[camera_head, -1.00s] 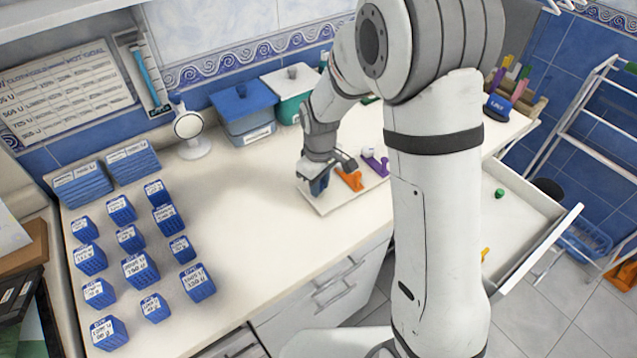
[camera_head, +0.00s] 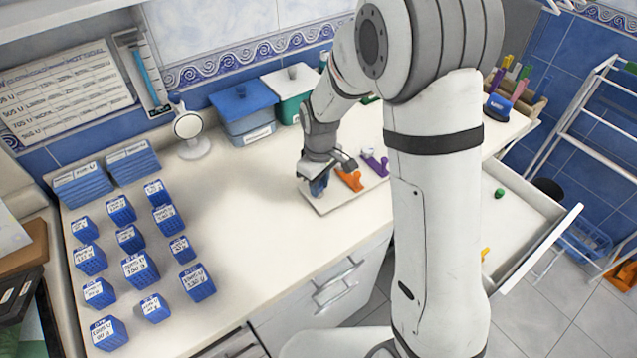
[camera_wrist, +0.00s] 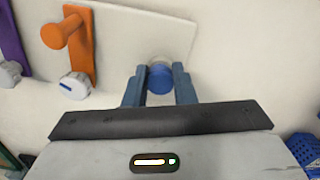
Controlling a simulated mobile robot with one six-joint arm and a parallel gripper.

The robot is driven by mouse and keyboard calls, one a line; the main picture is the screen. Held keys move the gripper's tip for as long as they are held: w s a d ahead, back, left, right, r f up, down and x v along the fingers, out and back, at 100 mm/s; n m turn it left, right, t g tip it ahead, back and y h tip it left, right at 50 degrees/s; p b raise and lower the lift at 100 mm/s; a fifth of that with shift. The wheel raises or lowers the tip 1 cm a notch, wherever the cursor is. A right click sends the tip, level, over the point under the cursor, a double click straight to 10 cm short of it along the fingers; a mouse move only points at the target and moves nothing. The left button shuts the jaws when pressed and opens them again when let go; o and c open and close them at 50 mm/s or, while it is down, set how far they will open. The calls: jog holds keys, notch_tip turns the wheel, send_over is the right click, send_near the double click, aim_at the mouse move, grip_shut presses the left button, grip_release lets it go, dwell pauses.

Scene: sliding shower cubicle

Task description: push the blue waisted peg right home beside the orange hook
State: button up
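The blue peg (camera_wrist: 160,80) stands on the pale board (camera_wrist: 115,38) in the wrist view, its round blue end between my two fingers. My gripper (camera_wrist: 158,72) has one finger against each side of it and looks shut on it. Its waist and its lower end are hidden, so its depth in the board cannot be told. The orange hook (camera_wrist: 76,42) is on the same board, left of the peg and apart from it. In the head view my gripper (camera_head: 319,186) is at the board's left end, beside the orange hook (camera_head: 350,180).
A purple hook (camera_head: 375,163) is beyond the orange one. Blue labelled blocks (camera_head: 140,268) fill the counter's left side. Lidded blue (camera_head: 244,108) and green (camera_head: 290,92) boxes stand behind. An open drawer (camera_head: 525,225) is at right. The counter between blocks and board is clear.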

aim_at(321, 184)
jog(key=o, duration=0.4)
jog(key=shift+s+d+f, duration=0.1)
jog(key=shift+s+f, duration=0.05)
jog(key=shift+f, duration=0.15)
jog(key=shift+o, duration=0.4)
jog(key=shift+r, duration=0.3)
jog(key=shift+w+r+p, duration=0.15)
jog(key=shift+r+p, duration=0.95)
jog(key=shift+r, duration=0.55)
jog(key=shift+w+r+p, duration=0.1)
jog(key=shift+r+p, duration=1)
jog(key=shift+r, duration=0.7)
jog(key=shift+s+d+r, duration=0.1)
jog(key=shift+r, duration=0.2)
jog(key=s+d+r+m+t, duration=0.1)
jog(key=s+d+r+m, duration=0.4)
jog(key=s, duration=0.4)
jog(key=s+d+r+m+t+b, duration=0.1)
jog(key=s+d+r+m, duration=0.3)
jog(key=s+d+r, duration=0.4)
jog(key=shift+s+r+m+t+b, duration=0.4)
jog(key=shift+s+t, duration=0.3)
jog(key=shift+s, duration=0.55)
